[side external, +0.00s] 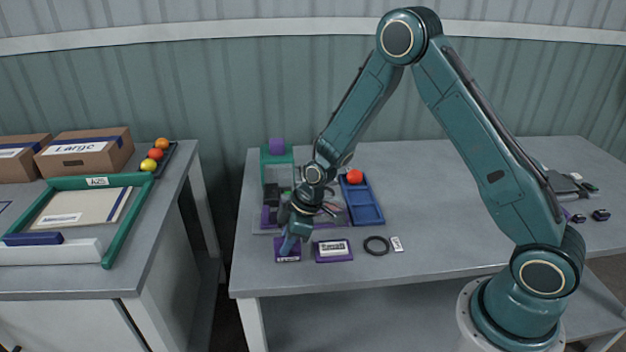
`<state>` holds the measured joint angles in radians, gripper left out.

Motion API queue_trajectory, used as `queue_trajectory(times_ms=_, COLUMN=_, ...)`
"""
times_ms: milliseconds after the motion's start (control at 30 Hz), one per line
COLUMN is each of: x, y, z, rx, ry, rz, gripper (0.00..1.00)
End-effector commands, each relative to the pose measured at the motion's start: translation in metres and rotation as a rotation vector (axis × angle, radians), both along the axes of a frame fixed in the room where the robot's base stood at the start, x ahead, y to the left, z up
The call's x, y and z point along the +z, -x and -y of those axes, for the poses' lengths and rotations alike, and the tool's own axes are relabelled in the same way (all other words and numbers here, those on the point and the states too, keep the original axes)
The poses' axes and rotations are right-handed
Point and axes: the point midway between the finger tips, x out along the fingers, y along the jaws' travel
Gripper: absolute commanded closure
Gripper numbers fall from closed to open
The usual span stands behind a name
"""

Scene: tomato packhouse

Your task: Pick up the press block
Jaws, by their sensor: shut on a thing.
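My gripper (289,246) is low at the front left of the middle table, pointing down. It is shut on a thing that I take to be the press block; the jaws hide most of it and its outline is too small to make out. A purple labelled pad (288,258) lies directly under the fingertips. I cannot tell whether the held thing touches this pad or is just above it.
A second purple pad (333,256), a black ring (376,246) and a small white tag (397,243) lie to the right. Behind are a blue tray (366,212) with a red tomato (354,176) and a green stand (267,157) with a purple block (277,146).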

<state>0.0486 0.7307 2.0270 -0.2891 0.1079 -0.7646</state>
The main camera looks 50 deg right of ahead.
Motion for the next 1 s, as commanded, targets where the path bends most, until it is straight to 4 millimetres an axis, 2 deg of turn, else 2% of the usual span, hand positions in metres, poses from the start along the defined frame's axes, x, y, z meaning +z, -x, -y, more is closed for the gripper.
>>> queue_trajectory(times_ms=267, x=0.006, y=0.000, z=0.000, rx=0.000, ry=0.001, rz=0.001, gripper=1.00)
queue_trajectory(times_ms=467, x=0.023, y=-0.001, z=0.000, rx=-0.001, ry=0.000, rz=0.003, gripper=1.00)
queue_trajectory(times_ms=667, x=0.053, y=-0.001, z=0.000, rx=-0.001, ry=0.000, rz=0.006, gripper=1.00)
queue_trajectory(times_ms=1000, x=0.123, y=-0.001, z=0.000, rx=-0.001, ry=-0.001, rz=0.006, gripper=1.00)
